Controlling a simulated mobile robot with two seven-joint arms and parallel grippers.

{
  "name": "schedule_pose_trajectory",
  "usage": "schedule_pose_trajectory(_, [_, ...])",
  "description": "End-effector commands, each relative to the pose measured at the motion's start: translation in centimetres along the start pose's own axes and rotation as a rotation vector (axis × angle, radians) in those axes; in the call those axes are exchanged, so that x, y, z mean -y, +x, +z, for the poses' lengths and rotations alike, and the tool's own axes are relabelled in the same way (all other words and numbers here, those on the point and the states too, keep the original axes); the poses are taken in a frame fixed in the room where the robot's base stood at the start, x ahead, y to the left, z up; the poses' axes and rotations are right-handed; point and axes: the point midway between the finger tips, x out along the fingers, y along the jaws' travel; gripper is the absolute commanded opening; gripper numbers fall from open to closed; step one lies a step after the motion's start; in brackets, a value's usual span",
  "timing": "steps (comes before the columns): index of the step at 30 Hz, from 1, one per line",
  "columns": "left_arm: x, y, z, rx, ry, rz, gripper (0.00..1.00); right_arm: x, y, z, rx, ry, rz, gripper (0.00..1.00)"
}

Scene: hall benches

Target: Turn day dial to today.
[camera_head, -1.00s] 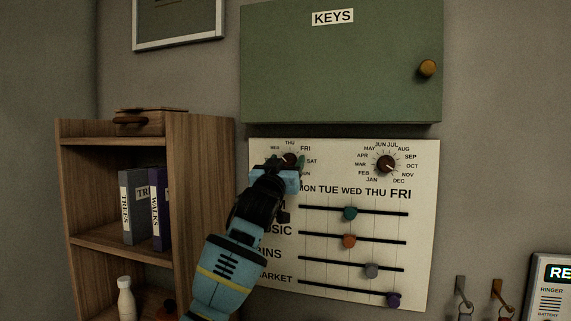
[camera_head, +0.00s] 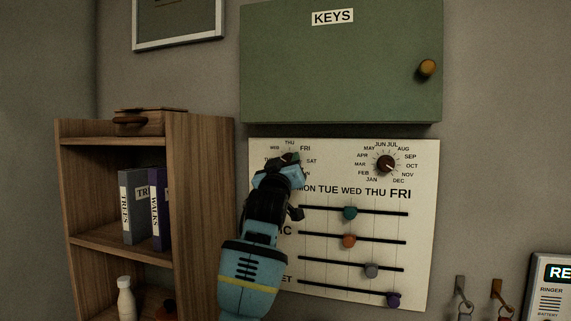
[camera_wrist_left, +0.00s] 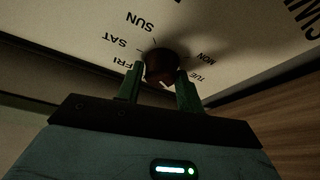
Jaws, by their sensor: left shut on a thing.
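The day dial (camera_head: 290,156) is a dark red-brown knob at the upper left of a cream wall panel (camera_head: 325,280), ringed by day names. My left gripper (camera_head: 291,161) is shut on it and hides much of it and some day names. In the left wrist view the day dial (camera_wrist_left: 160,62) sits between the two green fingers of my left gripper (camera_wrist_left: 160,79), with SUN, SAT and FRI on one side and MON and TUE on the other. I cannot tell which day its pointer marks. My right gripper is not in view.
A month dial (camera_head: 385,163) is at the panel's upper right. Several sliders, such as the green one (camera_head: 350,213), lie below. A green key cabinet (camera_head: 340,75) juts out just above. A wooden shelf (camera_head: 200,210) stands at the left. Hooks with keys (camera_head: 495,290) hang at the right.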

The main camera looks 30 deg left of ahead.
Motion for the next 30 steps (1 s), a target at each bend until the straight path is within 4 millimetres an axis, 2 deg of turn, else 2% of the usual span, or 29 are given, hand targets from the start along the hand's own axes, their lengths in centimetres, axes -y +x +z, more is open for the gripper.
schedule_pose_trajectory(15, [-0.21,0.0,0.05,0.002,-0.359,-0.147,0.14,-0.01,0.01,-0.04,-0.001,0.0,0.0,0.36])
schedule_pose_trajectory(30, [-0.11,0.02,0.03,0.001,-0.46,-0.19,0.14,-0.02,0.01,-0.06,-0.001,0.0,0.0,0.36])
